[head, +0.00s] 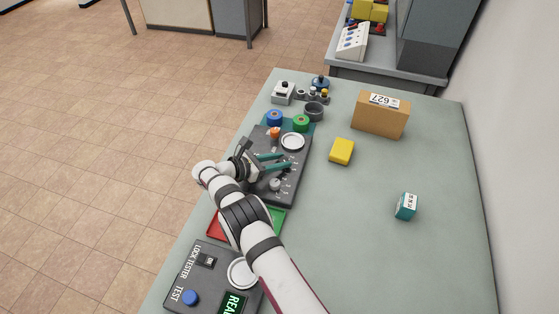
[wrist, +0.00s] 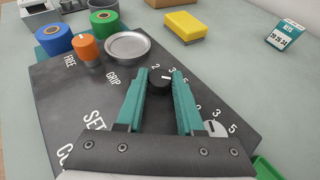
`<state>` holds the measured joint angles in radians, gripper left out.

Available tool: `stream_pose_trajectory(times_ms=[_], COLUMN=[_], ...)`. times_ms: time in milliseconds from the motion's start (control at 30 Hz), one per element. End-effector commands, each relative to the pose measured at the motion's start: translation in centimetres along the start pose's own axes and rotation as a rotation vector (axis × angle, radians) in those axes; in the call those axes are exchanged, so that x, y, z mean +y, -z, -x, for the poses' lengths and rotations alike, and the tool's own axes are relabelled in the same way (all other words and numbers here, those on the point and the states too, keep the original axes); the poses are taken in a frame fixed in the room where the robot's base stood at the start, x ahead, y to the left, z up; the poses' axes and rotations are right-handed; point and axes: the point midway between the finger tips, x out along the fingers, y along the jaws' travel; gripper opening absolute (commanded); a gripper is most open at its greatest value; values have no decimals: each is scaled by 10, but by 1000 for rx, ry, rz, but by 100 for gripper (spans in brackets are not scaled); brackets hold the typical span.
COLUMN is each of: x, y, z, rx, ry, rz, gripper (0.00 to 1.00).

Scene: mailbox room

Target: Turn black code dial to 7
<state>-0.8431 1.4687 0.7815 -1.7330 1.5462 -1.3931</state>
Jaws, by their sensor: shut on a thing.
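The black code dial (wrist: 159,83) stands on the sloped dark panel (wrist: 75,90), between the teal fingers of my gripper (wrist: 160,75) in the wrist view. The fingers are shut on its sides. A small white mark shows on the dial's top, near its far right edge. In the head view my gripper (head: 286,160) reaches over the panel (head: 262,139) from the left, and the dial cannot be made out there.
A grey dial (wrist: 214,129) sits right of my fingers. An orange knob (wrist: 87,46), round metal dish (wrist: 127,46), blue spool (wrist: 54,38) and green spool (wrist: 105,20) stand beyond. A yellow block (head: 341,151), cardboard box (head: 381,116) and teal tag block (head: 405,206) lie right; table between is clear.

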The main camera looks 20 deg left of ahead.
Motion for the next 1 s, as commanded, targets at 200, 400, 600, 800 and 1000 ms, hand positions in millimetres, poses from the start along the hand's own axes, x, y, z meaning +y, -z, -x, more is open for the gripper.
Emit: stream_pose_trajectory(times_ms=[200, 400, 600, 800, 1000], x=[-1, -1, -1, 0, 0], y=[0, 0, 0, 0, 0], z=[-1, -1, -1, -1, 0], rx=[-1, -1, -1, -2, -2], ry=[34, 38, 39, 36, 34], rz=[-13, -14, -15, -14, -14], gripper=[0, 0, 44, 66, 66])
